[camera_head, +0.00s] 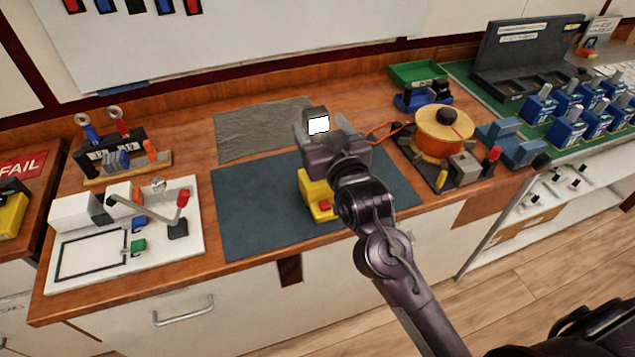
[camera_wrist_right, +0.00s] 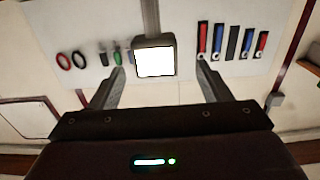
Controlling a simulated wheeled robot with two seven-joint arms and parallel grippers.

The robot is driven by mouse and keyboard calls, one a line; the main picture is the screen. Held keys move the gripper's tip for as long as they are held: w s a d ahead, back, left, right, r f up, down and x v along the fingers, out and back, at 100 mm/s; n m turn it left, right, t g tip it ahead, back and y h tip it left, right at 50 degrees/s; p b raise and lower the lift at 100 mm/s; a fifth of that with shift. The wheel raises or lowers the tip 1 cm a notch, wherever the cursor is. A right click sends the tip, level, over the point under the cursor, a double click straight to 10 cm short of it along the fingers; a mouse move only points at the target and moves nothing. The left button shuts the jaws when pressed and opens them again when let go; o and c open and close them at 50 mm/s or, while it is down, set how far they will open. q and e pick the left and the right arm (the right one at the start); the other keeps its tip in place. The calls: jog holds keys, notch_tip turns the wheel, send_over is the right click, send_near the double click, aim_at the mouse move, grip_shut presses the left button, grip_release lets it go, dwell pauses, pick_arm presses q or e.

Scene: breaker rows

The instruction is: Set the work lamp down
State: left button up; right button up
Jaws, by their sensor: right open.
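The work lamp's dark head with a lit white panel (camera_head: 318,125) shows over the bench, just beyond my right gripper (camera_head: 322,134). A yellow body with a red button (camera_head: 314,190) stands on the blue-grey mat (camera_head: 255,205); my gripper and wrist hide how it joins the head. In the right wrist view the lit lamp head (camera_wrist_right: 154,60) shows between the two spread fingers of the right gripper (camera_wrist_right: 161,75), with a gap on each side. A grey stem rises from the head there. The right gripper is open. My left gripper is out of view.
A white board fixture with a lever (camera_head: 135,225) and a tool rack (camera_head: 120,155) stand left. An orange reel (camera_head: 442,135) stands right of the mat, with an orange cable towards the lamp. Blue breakers (camera_head: 570,125) are farther right. The mat's left part is clear.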

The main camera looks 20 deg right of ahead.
aim_at(319, 121)
jog(key=w+p, duration=0.2)
jog(key=w, duration=0.2)
jog(key=shift+w+d, duration=0.15)
jog(key=shift+w, duration=0.25)
jog(key=shift+w+f, duration=0.1)
jog(key=shift+w, duration=0.2)
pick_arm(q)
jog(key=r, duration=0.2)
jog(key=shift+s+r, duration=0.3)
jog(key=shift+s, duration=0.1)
pick_arm(e)
grip_shut()
